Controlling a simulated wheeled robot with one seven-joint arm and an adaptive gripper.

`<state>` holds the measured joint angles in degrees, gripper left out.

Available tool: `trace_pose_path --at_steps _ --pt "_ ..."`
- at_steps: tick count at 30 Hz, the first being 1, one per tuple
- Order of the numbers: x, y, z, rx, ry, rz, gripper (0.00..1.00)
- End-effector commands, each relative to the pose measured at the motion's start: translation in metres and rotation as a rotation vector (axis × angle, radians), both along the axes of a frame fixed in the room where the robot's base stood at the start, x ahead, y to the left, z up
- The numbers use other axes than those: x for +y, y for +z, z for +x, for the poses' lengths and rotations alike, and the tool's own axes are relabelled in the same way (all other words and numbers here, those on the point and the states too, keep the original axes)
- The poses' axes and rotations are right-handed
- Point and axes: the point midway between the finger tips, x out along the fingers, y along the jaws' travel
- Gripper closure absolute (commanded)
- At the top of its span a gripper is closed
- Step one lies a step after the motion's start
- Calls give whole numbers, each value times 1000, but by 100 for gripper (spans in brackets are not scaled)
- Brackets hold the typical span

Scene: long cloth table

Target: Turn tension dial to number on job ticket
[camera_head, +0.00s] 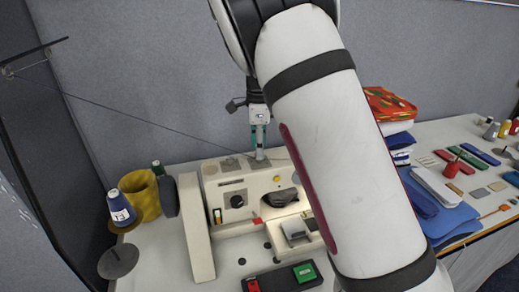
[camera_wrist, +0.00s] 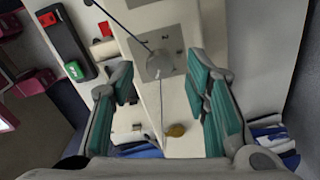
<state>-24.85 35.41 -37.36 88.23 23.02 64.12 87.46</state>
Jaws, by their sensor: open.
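A cream sewing machine (camera_head: 222,181) stands on the table in the head view. My gripper (camera_head: 259,141) points down above the back of the machine's top, open and empty. In the wrist view, a grey disc with a thin post (camera_wrist: 159,65) lies below, between the spread fingers (camera_wrist: 158,85). A yellow knob (camera_wrist: 175,130) shows nearer the palm. No job ticket is readable; my arm hides the machine's right part.
A blue thread cone (camera_head: 121,208) and a yellow cone (camera_head: 146,196) stand at left. A thread runs from the upper left to the machine. A red and green switch box (camera_head: 284,278) is in front. Folded blue cloth (camera_head: 452,215) and small tools crowd the right. A wall stands behind.

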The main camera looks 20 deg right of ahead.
Motion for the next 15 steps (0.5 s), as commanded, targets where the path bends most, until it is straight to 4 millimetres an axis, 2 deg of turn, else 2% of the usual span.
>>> trace_pose_path --at_steps 6,15 --pt "0 -15 -1 1 -1 0 57" --pt "0 -17 0 1 0 0 59"
